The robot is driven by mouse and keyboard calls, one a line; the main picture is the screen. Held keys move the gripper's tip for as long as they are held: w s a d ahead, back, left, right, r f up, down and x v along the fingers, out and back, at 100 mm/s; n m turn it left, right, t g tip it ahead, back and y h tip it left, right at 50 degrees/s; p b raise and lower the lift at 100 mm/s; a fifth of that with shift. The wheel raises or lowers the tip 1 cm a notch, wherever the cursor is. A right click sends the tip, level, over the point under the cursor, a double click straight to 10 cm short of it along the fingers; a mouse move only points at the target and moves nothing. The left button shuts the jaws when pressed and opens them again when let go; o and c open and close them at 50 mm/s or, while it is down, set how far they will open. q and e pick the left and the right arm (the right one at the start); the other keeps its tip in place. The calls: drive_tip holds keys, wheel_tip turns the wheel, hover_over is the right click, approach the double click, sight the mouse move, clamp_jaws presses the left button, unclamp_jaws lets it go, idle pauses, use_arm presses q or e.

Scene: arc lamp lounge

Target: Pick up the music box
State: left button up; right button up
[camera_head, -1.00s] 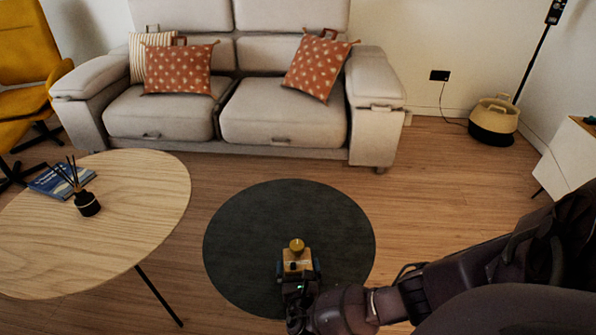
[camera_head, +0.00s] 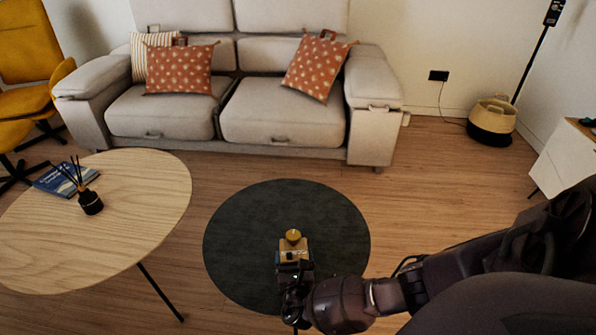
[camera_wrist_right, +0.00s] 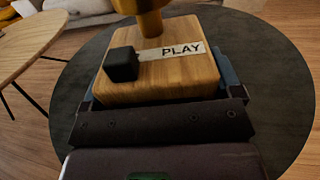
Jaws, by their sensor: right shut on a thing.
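The music box (camera_head: 293,247) is a small wooden block with a round brass-coloured knob on top. It shows over the dark round surface in the head view. In the right wrist view the music box (camera_wrist_right: 165,75) fills the upper middle, with a "PLAY" label and a black block on its top face. My right gripper (camera_head: 294,266) is shut on the music box, its fingers at the box's two sides; it also shows in the right wrist view (camera_wrist_right: 160,98). I cannot tell how far the box's underside is from the surface. My left gripper is not in view.
The dark round surface (camera_head: 240,240) is otherwise bare. An oval wooden table (camera_head: 140,195) at left holds a reed diffuser (camera_head: 90,203) and a blue book (camera_head: 62,178). A grey sofa (camera_head: 280,110) stands behind. A white cabinet (camera_head: 565,158) is at right.

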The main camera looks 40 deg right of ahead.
sight(292, 243)
drive_tip(key=r, duration=0.2)
drive_tip(key=r+p, duration=0.1)
drive_tip(key=r, duration=0.1)
drive_tip(key=r+p, duration=0.1)
drive_tip(key=r, duration=0.1)
drive_tip(key=shift+w+r, duration=0.35)
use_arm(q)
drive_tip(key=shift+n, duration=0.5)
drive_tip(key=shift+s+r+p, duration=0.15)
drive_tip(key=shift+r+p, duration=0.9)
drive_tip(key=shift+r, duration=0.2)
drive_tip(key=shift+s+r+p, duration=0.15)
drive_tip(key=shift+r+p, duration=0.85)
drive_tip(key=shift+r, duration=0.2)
use_arm(e)
wheel_tip(292, 243, up, 10)
drive_tip(key=shift+s+f, duration=0.25)
